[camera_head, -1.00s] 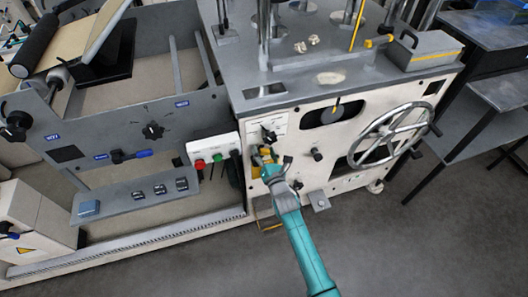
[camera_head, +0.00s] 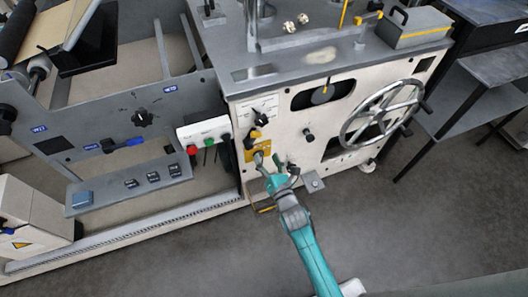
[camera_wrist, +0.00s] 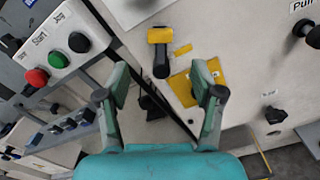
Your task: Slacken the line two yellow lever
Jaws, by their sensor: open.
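A yellow lever (camera_wrist: 161,36) with a black handle hanging down shows at the top middle of the wrist view, on the cream machine panel. In the head view the lever (camera_head: 253,138) is small, above a yellow plate (camera_head: 259,151) on the machine's front. The yellow plate (camera_wrist: 198,82) is also in the wrist view, partly covered by the right finger. My gripper (camera_wrist: 162,85) is open and empty, with its teal fingers spread below the lever and apart from it. In the head view my gripper (camera_head: 268,162) is just below the yellow plate.
A white button box (camera_head: 204,132) with red, green and black buttons is left of the lever. Black knobs (camera_head: 308,134) and a large handwheel (camera_head: 382,113) are to the right. A small grey block (camera_head: 313,182) sits low on the machine. Open floor lies in front.

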